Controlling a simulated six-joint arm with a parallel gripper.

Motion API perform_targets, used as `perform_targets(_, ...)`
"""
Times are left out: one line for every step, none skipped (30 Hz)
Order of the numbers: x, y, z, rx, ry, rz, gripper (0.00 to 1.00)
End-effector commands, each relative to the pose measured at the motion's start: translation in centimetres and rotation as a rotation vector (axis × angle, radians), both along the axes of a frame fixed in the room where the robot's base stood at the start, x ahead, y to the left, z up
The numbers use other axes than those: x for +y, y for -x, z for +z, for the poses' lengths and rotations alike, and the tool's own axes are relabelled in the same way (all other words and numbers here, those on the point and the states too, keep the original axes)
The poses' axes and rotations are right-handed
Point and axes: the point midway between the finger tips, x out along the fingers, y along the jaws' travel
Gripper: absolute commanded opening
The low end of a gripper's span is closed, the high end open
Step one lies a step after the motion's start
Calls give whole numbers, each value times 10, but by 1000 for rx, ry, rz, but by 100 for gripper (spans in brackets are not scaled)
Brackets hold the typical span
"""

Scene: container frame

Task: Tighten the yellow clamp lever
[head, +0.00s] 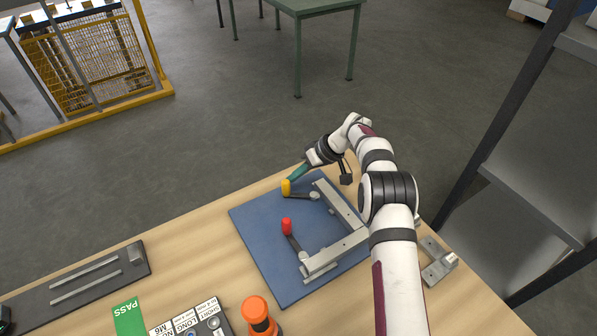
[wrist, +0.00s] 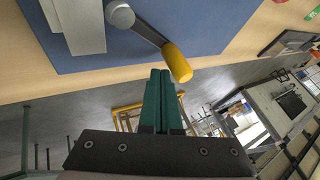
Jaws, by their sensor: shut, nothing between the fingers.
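The yellow clamp lever (head: 287,187) is at the upper edge of the blue mat, its arm running right to a round pivot on the metal frame (head: 343,206). In the wrist view the yellow handle (wrist: 177,62) is at upper centre, with its grey arm going up-left to the pivot (wrist: 120,14). My gripper (head: 293,178) has its green fingers at the yellow handle in the head view. In the wrist view the shut, empty fingertips (wrist: 160,72) are just left of the handle; I cannot tell whether they touch it.
A red-handled lever (head: 287,226) is on the same frame, nearer the camera. The blue mat (head: 262,232) lies on a wooden table. An orange-and-black tool (head: 258,312), a labelled tray, a green PASS card (head: 129,317) and a slotted dark plate (head: 75,285) are at lower left.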

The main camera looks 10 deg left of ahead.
Motion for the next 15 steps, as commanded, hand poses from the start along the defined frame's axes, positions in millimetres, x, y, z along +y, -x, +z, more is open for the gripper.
perform_targets(1, 3, 1, 2, 0, -3, 0)
perform_targets(1, 5, 1, 3, 0, -4, 0)
perform_targets(1, 7, 1, 2, 1, -4, 0)
perform_targets(1, 8, 1, 1, 1, -5, 0)
perform_targets(1, 10, 0, 2, 0, -6, 0)
perform_targets(1, 11, 1, 2, 0, -6, 0)
perform_targets(1, 12, 1, 1, 1, -5, 0)
perform_targets(1, 14, 1, 1, 1, -5, 0)
perform_targets(1, 15, 0, 2, 0, -5, 0)
perform_targets(1, 17, 0, 2, 0, -6, 0)
perform_targets(1, 17, 1, 2, -1, -6, 0)
perform_targets(1, 19, 1, 1, 0, -6, 0)
perform_targets(1, 19, 1, 1, 0, -6, 0)
perform_targets(1, 20, 1, 1, 1, -7, 0)
perform_targets(1, 21, 1, 1, 0, -6, 0)
